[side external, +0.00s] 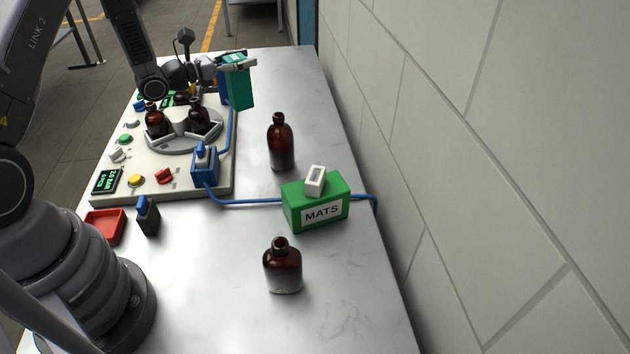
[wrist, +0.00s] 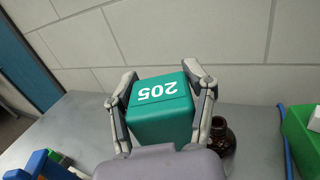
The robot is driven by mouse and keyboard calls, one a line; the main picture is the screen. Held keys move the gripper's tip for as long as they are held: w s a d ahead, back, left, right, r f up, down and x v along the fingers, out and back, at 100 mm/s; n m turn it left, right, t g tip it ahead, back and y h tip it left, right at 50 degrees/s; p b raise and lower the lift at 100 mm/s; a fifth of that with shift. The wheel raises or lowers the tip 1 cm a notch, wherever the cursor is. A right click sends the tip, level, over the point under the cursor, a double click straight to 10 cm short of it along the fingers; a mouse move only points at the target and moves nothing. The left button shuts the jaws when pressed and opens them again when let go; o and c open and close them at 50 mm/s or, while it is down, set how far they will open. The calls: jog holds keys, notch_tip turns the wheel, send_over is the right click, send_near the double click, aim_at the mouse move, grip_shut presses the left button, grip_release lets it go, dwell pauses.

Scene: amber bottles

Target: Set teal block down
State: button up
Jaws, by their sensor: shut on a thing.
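The teal block (wrist: 161,113), marked 205, is held between both fingers of my gripper (wrist: 162,92) in the wrist view. In the side external view the teal block (side external: 241,88) hangs from my gripper (side external: 236,62) at the far part of the table, right of the control panel. My gripper is shut on it. The block looks raised above the table, but its exact height is hard to tell.
An amber bottle (side external: 281,143) stands nearer the camera than the block; another amber bottle (side external: 283,267) stands at the front. A green MATS box (side external: 300,211) carries a white piece (side external: 315,181). The panel (side external: 205,183) holds a turntable with bottles. The table (side external: 285,80) is clear right of the block.

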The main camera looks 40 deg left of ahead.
aim_at(247, 70)
notch_tip(247, 70, down, 2)
jog(key=shift+f, duration=0.2)
jog(key=shift+w+f, duration=0.15)
jog(key=shift+f, duration=0.15)
jog(key=w+a+f, duration=0.2)
jog(key=w+f, duration=0.7)
jog(key=w, duration=0.4)
jog(key=shift+f, duration=0.3)
jog(key=shift+w+f, duration=0.15)
jog(key=shift+f, duration=0.7)
jog(key=shift+w+f, duration=0.1)
jog(key=shift+f, duration=0.75)
jog(key=o, duration=1.4)
jog(key=shift+f, duration=0.15)
jog(key=shift+c, duration=0.2)
